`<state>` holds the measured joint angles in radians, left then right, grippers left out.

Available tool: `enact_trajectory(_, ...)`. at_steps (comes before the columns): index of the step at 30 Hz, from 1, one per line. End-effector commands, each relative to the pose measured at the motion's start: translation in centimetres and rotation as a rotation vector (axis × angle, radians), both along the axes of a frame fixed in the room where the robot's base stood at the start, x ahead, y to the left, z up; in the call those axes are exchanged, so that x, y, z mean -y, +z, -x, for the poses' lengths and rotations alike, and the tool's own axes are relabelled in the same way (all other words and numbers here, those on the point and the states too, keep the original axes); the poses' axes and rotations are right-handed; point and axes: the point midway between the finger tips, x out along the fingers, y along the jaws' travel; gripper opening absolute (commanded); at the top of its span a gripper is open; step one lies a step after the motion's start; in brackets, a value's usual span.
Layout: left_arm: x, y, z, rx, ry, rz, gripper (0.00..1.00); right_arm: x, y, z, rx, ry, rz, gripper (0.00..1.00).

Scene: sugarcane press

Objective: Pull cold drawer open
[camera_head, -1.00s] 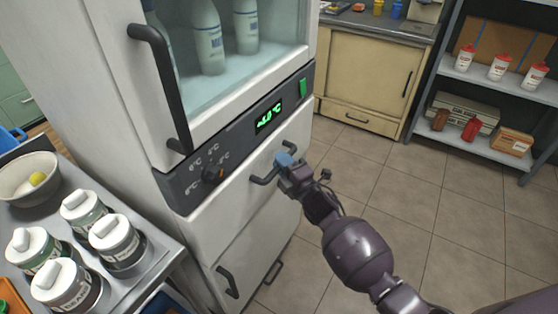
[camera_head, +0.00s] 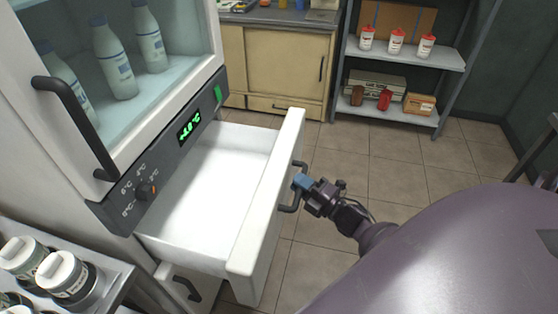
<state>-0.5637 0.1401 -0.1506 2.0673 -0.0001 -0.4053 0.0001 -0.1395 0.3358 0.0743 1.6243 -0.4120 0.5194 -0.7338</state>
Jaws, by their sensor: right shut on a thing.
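The cold drawer (camera_head: 265,205) is a white drawer below the fridge's dark control panel. It stands well out from the cabinet, and its white inside looks empty. A dark bar handle (camera_head: 289,208) is on its front. My right gripper (camera_head: 301,182) is shut on this handle, its blue fingertips around the bar. The fingertips are partly hidden by the bar and the gripper's body. My left gripper is not in view.
The fridge's glass-fronted upper part holds several milk bottles (camera_head: 115,60). A metal counter with white-lidded jars (camera_head: 66,277) is at lower left. A beige cabinet (camera_head: 275,68) and a grey shelf (camera_head: 400,112) stand behind. Tiled floor (camera_head: 390,185) is clear to the right.

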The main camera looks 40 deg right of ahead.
Motion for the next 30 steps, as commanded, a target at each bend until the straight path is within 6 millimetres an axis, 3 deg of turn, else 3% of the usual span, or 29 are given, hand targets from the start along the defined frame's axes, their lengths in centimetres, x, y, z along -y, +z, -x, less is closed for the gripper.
enact_trajectory(6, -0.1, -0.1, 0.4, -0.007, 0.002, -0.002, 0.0, 1.1, 0.0, 1.5, 0.0, 0.0, 0.0, 0.0)
enact_trajectory(18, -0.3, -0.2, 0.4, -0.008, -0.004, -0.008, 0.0, 1.2, -0.1, 1.6, 0.0, 0.0, -0.001, 0.0)
enact_trajectory(19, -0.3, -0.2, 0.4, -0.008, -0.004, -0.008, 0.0, 1.2, -0.1, 1.6, 0.0, 0.0, -0.001, 0.24)
enact_trajectory(23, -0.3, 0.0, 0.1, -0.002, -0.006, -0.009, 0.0, 1.2, 0.0, 1.6, 0.0, 0.0, -0.001, 0.43)
enact_trajectory(30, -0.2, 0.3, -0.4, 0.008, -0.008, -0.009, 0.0, 1.2, 0.0, 1.6, 0.0, 0.0, -0.001, 0.44)
